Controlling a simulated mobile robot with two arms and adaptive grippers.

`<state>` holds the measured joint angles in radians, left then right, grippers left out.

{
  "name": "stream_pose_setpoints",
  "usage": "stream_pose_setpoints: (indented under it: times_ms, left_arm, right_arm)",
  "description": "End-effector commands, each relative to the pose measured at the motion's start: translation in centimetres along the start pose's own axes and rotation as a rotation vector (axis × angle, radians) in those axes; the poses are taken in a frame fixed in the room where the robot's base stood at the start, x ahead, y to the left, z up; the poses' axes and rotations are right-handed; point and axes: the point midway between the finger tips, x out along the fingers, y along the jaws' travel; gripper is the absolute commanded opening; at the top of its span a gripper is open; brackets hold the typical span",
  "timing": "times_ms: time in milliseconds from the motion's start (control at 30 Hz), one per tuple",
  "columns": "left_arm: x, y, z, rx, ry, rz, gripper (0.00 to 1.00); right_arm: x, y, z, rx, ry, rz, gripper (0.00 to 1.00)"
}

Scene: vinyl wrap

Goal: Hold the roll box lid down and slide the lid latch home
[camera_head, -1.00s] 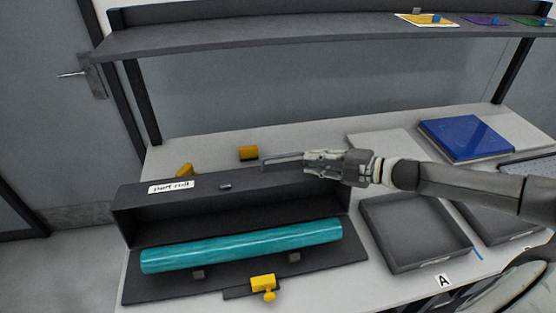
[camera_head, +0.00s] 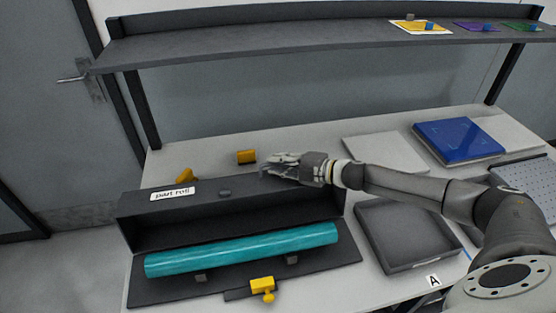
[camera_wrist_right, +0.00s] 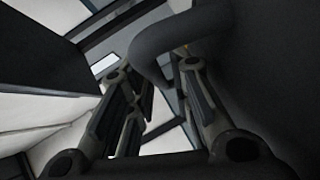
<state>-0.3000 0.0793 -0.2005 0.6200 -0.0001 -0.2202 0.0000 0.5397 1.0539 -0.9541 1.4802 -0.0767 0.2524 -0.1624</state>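The roll box (camera_head: 155,230) is a long dark box with a "part roll" label (camera_head: 172,194) on its upper panel. It stands open at the front, and a teal roll (camera_head: 240,250) shows there. The yellow lid latch (camera_head: 262,285) sits at the front edge of the dark panel before the roll. My right gripper (camera_head: 268,166) is over the back right of the upper panel; contact cannot be told. In the right wrist view its fingers (camera_wrist_right: 155,95) are apart, with a dark curved piece (camera_wrist_right: 175,40) before them. My left gripper is out of view.
Yellow pieces (camera_head: 247,157) stand behind the box. A dark tray (camera_head: 405,240) marked A lies to its right, with a blue panel (camera_head: 458,140) farther back. A dark shelf (camera_head: 320,42) crosses above the table. The pale table strip behind the box is partly free.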

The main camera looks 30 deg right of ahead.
Motion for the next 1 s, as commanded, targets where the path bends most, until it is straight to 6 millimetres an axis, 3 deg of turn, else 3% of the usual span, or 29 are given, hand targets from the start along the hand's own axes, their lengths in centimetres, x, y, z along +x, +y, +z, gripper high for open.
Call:
stream_pose_setpoints:
  times_ms: [367, 533, 1000]
  left_arm:
    - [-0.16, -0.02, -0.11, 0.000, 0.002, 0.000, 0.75]
    - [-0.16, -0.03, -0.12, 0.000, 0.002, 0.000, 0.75]
    - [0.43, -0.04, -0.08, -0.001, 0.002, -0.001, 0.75]
  right_arm:
    - [0.56, -0.06, -0.02, -0.001, 0.000, -0.001, 0.19]
    - [0.55, -0.06, -0.02, -0.001, 0.000, -0.001, 0.00]
    - [0.66, -0.09, 0.10, -0.012, 0.000, 0.008, 0.00]
